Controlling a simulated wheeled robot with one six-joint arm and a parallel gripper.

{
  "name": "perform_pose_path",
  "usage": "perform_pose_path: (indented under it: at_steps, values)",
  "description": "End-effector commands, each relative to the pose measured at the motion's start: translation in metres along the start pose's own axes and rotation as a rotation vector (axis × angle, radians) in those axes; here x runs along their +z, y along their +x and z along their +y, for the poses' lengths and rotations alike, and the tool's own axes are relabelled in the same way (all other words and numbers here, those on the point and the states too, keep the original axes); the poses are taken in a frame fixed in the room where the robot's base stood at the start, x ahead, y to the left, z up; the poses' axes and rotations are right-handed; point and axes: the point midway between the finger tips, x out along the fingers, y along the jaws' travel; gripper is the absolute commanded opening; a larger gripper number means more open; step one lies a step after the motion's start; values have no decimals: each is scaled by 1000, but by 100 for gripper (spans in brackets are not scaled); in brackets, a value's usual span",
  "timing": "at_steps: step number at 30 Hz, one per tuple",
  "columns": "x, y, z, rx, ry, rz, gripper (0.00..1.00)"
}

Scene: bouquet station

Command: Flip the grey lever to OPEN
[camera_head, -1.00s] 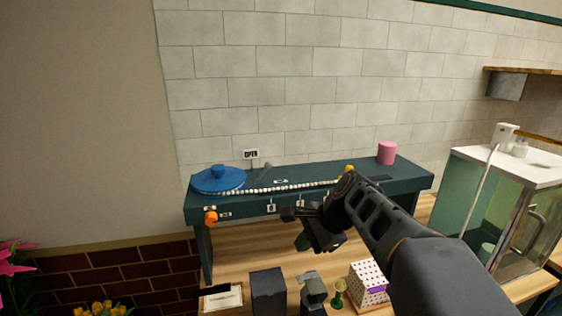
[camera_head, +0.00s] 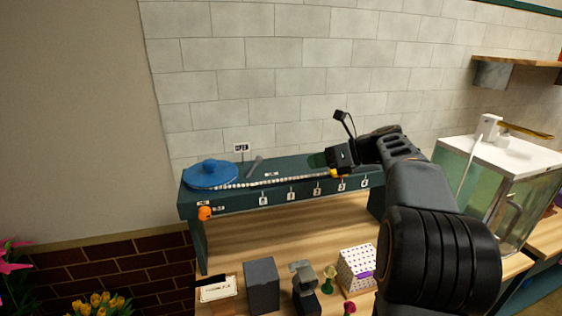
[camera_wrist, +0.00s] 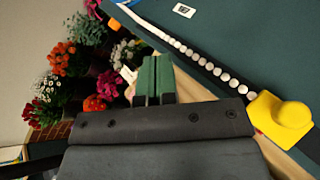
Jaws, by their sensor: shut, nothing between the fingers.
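The grey lever (camera_head: 255,166) is a small slanted stick at the back of the dark green shelf (camera_head: 187,208), right of the blue domed disc (camera_head: 210,175). A small sign (camera_head: 241,147) is on the wall just behind it; its lettering is too small to read surely. My gripper (camera_head: 324,160) is over the right half of the shelf, well to the right of the lever and apart from it. In the wrist view its green fingers (camera_wrist: 154,80) are together and empty. The lever does not show in the wrist view.
A row of white beads (camera_head: 270,182) runs along the shelf to a yellow knob (camera_wrist: 285,117) near my gripper. An orange knob (camera_head: 205,213) is on the shelf's front. Below stand a grey box (camera_head: 262,287) and a dotted box (camera_head: 357,268). A glass tank (camera_head: 490,190) is at the right.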

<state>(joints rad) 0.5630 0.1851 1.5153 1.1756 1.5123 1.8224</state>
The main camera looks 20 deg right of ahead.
Motion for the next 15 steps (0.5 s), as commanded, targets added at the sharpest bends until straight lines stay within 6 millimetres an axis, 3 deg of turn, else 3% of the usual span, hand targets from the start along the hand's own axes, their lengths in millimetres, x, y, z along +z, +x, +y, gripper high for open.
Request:
perform_pose_path:
  at_steps: [5, 15]
  values:
    - [0, 18, 1, 3, -1, 2, 0]
    - [1, 82, 2, 5, -1, 3, 0]
